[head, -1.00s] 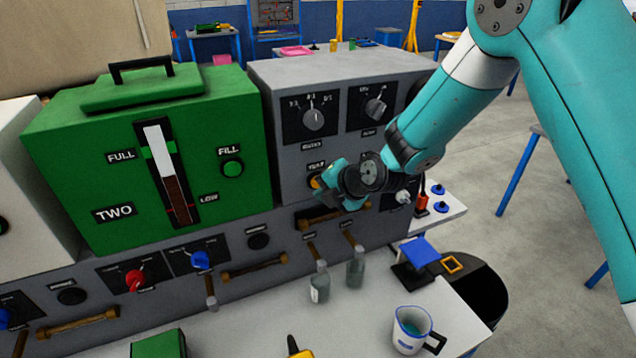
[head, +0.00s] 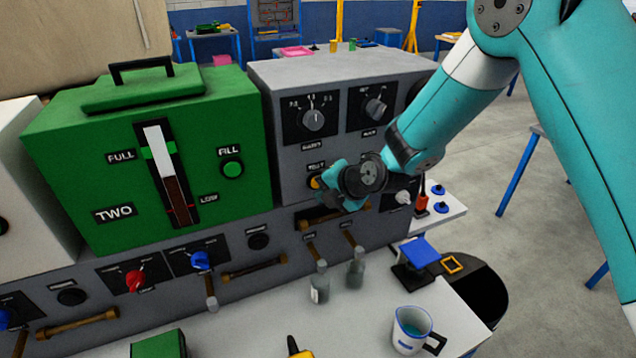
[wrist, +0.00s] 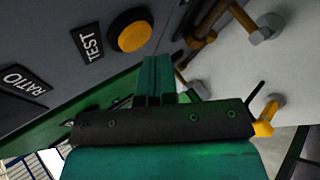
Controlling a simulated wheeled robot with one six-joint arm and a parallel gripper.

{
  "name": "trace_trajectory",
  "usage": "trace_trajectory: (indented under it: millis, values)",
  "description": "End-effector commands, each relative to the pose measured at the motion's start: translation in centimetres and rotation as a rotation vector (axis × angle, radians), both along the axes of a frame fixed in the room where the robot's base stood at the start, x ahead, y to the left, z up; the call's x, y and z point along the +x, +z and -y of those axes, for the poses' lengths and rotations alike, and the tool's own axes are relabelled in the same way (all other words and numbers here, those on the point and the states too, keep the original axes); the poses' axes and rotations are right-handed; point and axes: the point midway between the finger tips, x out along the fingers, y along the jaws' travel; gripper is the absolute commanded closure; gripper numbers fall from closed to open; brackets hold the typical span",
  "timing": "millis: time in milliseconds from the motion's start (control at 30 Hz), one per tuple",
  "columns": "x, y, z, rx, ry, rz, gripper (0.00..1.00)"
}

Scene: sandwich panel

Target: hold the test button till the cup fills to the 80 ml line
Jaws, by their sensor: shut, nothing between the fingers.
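The orange-yellow test button (wrist: 131,30) sits on the grey panel beside the TEST label in the wrist view. In the head view the button (head: 314,182) shows just left of my gripper (head: 324,196). My gripper also shows in the wrist view (wrist: 156,62), with its fingers shut and nothing between them. Its tips appear just beside the button; I cannot tell whether they touch it. A white measuring cup (head: 405,345) with a blue rim stands on the bench at the lower right, with blue-green inside. Its level and 80 ml line are too small to read.
A green unit (head: 90,165) marked TWO stands left of the grey panel (head: 290,165). Brown pipes (head: 255,268) with valves run along the lower front. A blue-topped stand (head: 421,250) is behind the cup.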

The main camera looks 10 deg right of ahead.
Motion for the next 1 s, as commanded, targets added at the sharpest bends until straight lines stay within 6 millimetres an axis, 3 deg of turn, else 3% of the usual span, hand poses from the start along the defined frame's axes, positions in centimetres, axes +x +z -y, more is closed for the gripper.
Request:
trace_trajectory:
  millis: [1000]
  values:
    - [0.73,-0.16,-0.20,0.000,0.000,0.000,1.00]
